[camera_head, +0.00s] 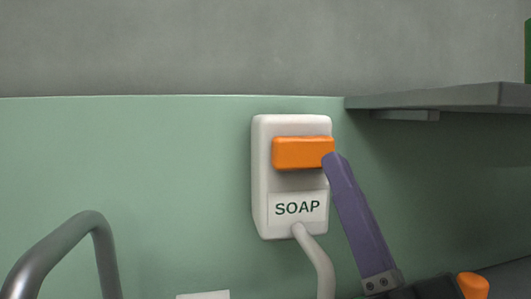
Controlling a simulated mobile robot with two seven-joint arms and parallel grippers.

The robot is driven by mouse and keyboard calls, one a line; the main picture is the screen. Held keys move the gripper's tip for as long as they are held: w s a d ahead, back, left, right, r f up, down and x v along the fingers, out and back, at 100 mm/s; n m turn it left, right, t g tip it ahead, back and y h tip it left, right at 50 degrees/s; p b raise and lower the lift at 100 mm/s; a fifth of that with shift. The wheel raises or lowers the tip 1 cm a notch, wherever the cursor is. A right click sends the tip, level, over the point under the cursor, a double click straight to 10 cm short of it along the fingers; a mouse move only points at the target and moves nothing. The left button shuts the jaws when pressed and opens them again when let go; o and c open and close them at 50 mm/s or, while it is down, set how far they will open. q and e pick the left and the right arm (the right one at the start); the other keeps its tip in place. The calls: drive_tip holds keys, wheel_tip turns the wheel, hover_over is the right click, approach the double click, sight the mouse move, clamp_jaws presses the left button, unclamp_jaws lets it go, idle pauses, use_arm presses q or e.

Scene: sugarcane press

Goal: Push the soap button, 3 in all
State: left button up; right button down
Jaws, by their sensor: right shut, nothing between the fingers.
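A white soap dispenser (262,190) with a label reading SOAP is mounted on the green wall. Its orange button (300,153) sticks out from the upper part of its face. My right gripper (334,160) comes up from the lower right with its purple fingers shut and empty. The fingertips are at the right end of the button and overlap its edge in the picture. I cannot tell whether they touch it. My left gripper is not in view.
A grey spout (318,262) curves down below the dispenser. A grey metal tube (75,232) bends up at the lower left. A dark shelf (440,98) juts out at the upper right. The wall left of the dispenser is clear.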

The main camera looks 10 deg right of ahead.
sight(303, 153)
idle(0.7)
drive_tip(key=s+n+g+y, duration=0.1)
drive_tip(key=n+g+y, duration=0.1)
drive_tip(key=n, duration=0.9)
drive_tip(key=s+d+n+g+y+p, duration=0.1)
drive_tip(key=n+y, duration=0.4)
drive_tip(key=n, duration=0.5)
drive_tip(key=s+n+g+y, duration=0.1)
drive_tip(key=n+g+y, duration=0.2)
drive_tip(key=n, duration=0.8)
drive_tip(key=shift+s+d+r+n+g+y, duration=0.15)
drive_tip(key=shift+s+r+n+g+y, duration=0.2)
drive_tip(key=shift+g, duration=0.25)
drive_tip(key=shift+f, duration=0.15)
drive_tip(key=w+b, duration=0.3)
drive_tip(key=w, duration=0.5)
drive_tip(key=shift+w, duration=0.4)
